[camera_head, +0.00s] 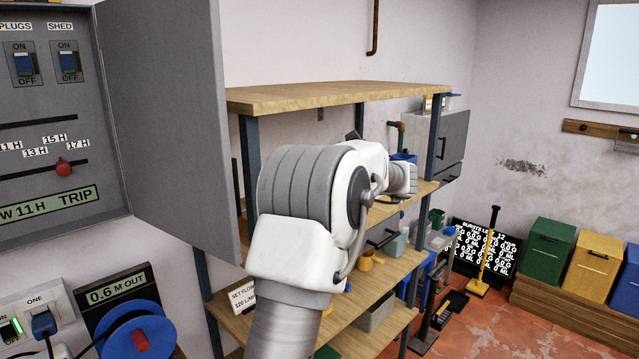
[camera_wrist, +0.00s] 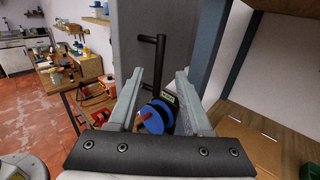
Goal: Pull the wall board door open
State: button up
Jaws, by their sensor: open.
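The wall board (camera_head: 55,160) is at the left in the head view. Its grey door (camera_head: 165,110) stands swung out to the right, and switches and sliders show inside. In the wrist view the door's outer face (camera_wrist: 130,32) rises ahead, with a black bar handle (camera_wrist: 160,58) upright on it. My gripper (camera_wrist: 156,74) is open. The handle appears between its two fingers in the picture; the fingers do not close on it, and I cannot tell the depth gap. In the head view my arm hides the gripper's jaws.
A wooden shelf unit (camera_head: 330,96) stands right of the door, close behind my arm. Below the board are a blue reel (camera_head: 135,335) and a meter (camera_head: 116,292). Coloured bins (camera_head: 548,252) line the right wall. Some red floor (camera_head: 480,325) is clear.

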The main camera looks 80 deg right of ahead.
jog(key=s+d, duration=0.1)
jog(key=s, duration=0.7)
jog(key=shift+w, duration=0.1)
dwell(0.5)
